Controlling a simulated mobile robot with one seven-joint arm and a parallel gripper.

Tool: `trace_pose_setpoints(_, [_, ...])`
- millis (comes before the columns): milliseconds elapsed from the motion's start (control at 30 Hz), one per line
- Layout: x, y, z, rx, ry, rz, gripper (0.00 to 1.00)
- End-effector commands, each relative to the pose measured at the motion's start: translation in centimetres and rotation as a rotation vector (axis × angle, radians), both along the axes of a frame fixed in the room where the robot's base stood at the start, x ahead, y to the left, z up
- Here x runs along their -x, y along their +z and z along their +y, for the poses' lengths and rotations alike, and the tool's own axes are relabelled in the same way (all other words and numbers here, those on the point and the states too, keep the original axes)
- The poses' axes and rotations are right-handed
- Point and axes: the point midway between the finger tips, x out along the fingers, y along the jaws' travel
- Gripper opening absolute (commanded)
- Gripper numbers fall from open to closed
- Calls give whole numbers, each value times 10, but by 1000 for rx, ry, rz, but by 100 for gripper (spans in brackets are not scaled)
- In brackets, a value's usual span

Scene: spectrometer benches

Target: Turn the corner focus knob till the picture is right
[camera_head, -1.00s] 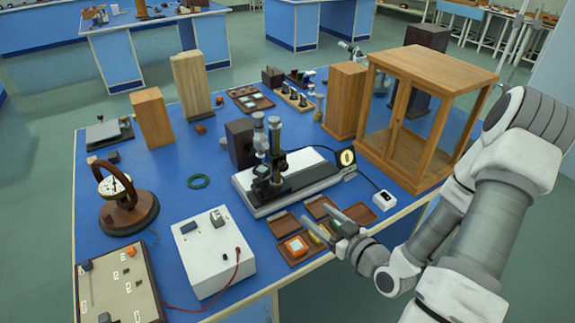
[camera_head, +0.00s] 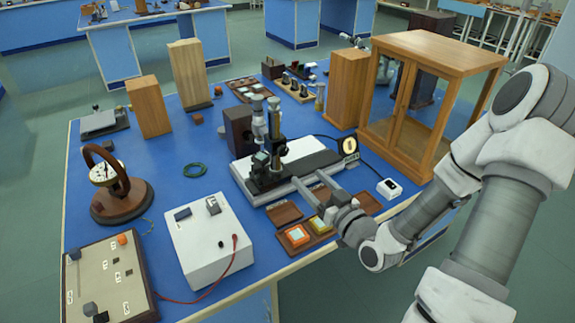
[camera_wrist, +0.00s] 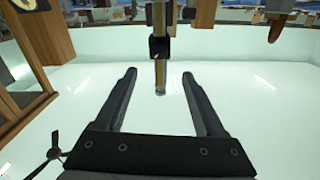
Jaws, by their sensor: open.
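A bench instrument with a dark upright column (camera_head: 275,150) stands on a long pale base (camera_head: 240,172) at the middle of the blue bench. My gripper (camera_head: 309,178) is open and empty, its fingertips at the near right side of that base. In the wrist view my open gripper (camera_wrist: 158,76) points over a bright white surface (camera_wrist: 262,110). A vertical post with a dark block (camera_wrist: 160,48) stands beyond the fingertips. A dark three-armed part (camera_wrist: 53,156) shows at the lower left; I cannot tell whether it is the focus knob. No picture can be made out.
A glass-fronted wooden cabinet (camera_head: 430,45) stands behind right of my gripper. Small brown trays with an orange-rimmed piece (camera_head: 297,235) lie at the front edge. A white box (camera_head: 210,240) with a red lead is at front left. A white device (camera_head: 389,189) lies to the right.

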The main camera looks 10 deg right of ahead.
Motion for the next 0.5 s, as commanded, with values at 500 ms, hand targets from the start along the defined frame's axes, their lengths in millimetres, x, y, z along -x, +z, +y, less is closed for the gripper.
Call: trace_pose_setpoints(500, [-97, 1, 31, 0, 1, -1, 72])
